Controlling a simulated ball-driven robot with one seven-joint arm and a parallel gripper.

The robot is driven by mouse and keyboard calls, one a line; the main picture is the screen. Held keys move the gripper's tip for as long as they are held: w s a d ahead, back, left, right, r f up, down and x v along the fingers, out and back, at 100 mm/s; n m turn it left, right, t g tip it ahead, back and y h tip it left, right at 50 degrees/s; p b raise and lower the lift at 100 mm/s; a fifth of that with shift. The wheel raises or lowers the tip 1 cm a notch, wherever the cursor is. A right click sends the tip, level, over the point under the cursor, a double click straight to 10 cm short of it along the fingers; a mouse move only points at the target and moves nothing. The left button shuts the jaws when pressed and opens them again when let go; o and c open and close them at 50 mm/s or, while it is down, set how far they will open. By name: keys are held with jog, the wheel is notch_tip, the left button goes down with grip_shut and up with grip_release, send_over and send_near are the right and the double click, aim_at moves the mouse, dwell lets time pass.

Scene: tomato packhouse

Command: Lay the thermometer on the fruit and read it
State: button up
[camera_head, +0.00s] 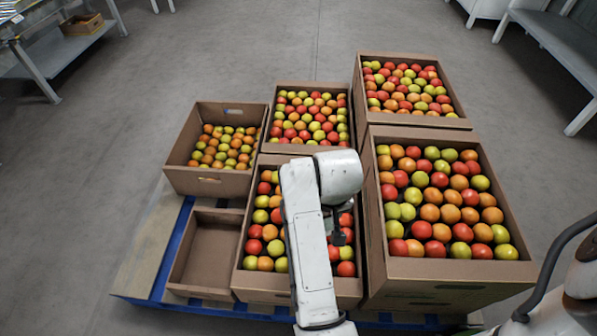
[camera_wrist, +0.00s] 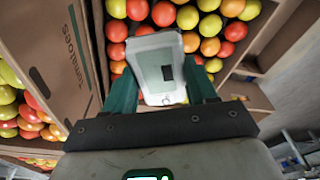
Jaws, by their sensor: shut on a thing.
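The thermometer is a white, rounded device (camera_wrist: 150,46) with a grey face and a small dark window, in the wrist view. No reading can be made out on it. My gripper (camera_wrist: 161,88) is shut on it, with one green finger on each side. Red, orange and yellow-green tomatoes (camera_wrist: 208,25) show beyond the thermometer; I cannot tell whether it touches them. In the head view my arm reaches over the front middle carton (camera_head: 268,287) of tomatoes (camera_head: 270,232). My gripper there is mostly hidden behind the arm, with a dark part (camera_head: 338,238) showing.
A taller tomato carton (camera_head: 450,275) stands close on the right, its printed wall (camera_wrist: 62,60) beside my gripper. More filled cartons stand behind and at left (camera_head: 215,183). An empty low carton (camera_head: 208,250) sits at front left on a blue pallet (camera_head: 160,270). Grey floor (camera_head: 230,50) is clear behind.

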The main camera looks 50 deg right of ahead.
jog(key=w+f+b, duration=0.1)
jog(key=w+f, duration=0.2)
jog(key=w, duration=0.1)
jog(key=w+f+b, duration=0.2)
jog(key=w, duration=0.2)
jog(key=w+f+b, duration=0.1)
jog(key=w+f, duration=0.2)
jog(key=w, duration=0.1)
jog(key=shift+w+d+f, duration=0.1)
jog(key=shift+d+f, duration=0.2)
jog(key=shift+d, duration=0.05)
jog(key=shift+w+f+b, duration=0.35)
jog(key=shift+w, duration=0.05)
jog(key=f+b, duration=0.3)
jog(key=shift+w+f, duration=0.3)
jog(key=shift+f, duration=0.05)
jog(key=shift+r, duration=0.1)
jog(key=o, duration=1.1)
